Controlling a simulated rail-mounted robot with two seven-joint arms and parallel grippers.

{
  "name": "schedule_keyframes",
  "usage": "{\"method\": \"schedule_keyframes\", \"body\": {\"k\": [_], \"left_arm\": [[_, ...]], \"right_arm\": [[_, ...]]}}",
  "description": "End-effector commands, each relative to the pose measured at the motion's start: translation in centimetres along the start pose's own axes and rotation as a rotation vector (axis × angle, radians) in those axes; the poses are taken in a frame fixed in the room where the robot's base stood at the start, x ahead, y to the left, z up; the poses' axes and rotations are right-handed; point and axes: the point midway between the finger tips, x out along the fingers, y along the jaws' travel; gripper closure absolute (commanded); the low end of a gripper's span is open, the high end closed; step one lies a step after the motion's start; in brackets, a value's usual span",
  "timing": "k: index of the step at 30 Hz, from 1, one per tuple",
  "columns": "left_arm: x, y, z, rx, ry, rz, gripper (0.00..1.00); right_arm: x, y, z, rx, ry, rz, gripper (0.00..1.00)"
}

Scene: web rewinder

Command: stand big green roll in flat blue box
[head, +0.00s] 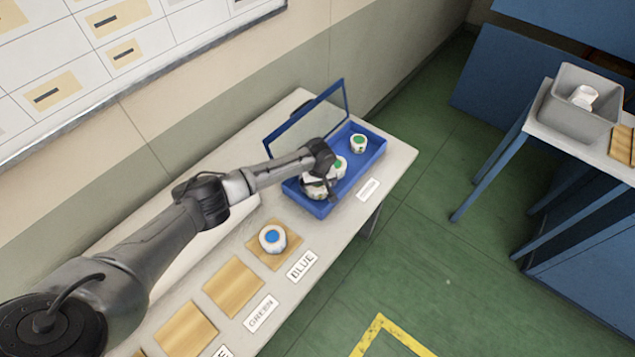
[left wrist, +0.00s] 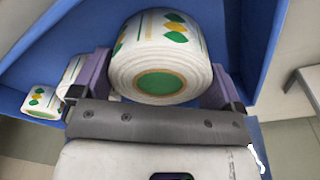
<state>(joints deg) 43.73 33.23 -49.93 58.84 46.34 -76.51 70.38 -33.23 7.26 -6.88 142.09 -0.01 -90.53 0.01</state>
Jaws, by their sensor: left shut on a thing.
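The flat blue box (head: 350,190) lies on the long table with its clear lid (head: 310,124) raised at the back. My left gripper (head: 318,184) is low over the near-left end of the box. It is shut on the big green roll (left wrist: 160,60), a white roll with green and yellow marks and a green core, whose core end faces the wrist camera. Whether this roll touches the box floor is hidden. Two more green-cored rolls stand in the box, one close by (head: 340,165) and one at the far end (head: 358,143). My right gripper is out of view.
A blue-cored roll (head: 272,238) stands on a wooden pad labelled BLUE. The wooden pad by the GREEN label (head: 233,286) is empty. A grey bin (head: 578,108) with a white item sits on another table at right. Green floor lies between.

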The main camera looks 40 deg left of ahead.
Motion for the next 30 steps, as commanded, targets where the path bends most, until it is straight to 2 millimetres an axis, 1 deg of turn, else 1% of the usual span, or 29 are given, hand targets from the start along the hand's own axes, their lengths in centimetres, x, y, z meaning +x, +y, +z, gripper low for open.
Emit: {"method": "schedule_keyframes", "body": {"k": [5, 6, 8, 15, 19, 23, 30], "left_arm": [[0.2, 0.0, 0.0, -0.001, 0.0, 0.0, 0.37], [0.3, 0.0, 0.0, -0.001, 0.0, -0.001, 0.06], [0.3, -0.1, 0.0, 0.0, 0.0, -0.001, 0.01], [0.2, 0.0, 0.0, 0.0, 0.0, -0.001, 0.0], [-0.8, 0.0, 0.0, 0.0, 0.0, 0.0, 0.0], [-2.9, -0.1, -0.1, 0.0, 0.001, 0.001, 0.0], [-7.4, 0.0, -0.1, 0.0, 0.001, 0.001, 0.0]], "right_arm": [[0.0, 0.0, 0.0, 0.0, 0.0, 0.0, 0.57], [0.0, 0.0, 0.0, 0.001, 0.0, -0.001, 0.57], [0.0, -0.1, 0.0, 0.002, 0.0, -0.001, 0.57], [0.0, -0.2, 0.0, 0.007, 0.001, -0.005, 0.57], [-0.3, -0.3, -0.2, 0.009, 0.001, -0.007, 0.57], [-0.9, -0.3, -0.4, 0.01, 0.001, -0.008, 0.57], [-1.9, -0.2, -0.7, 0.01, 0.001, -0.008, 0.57]]}}
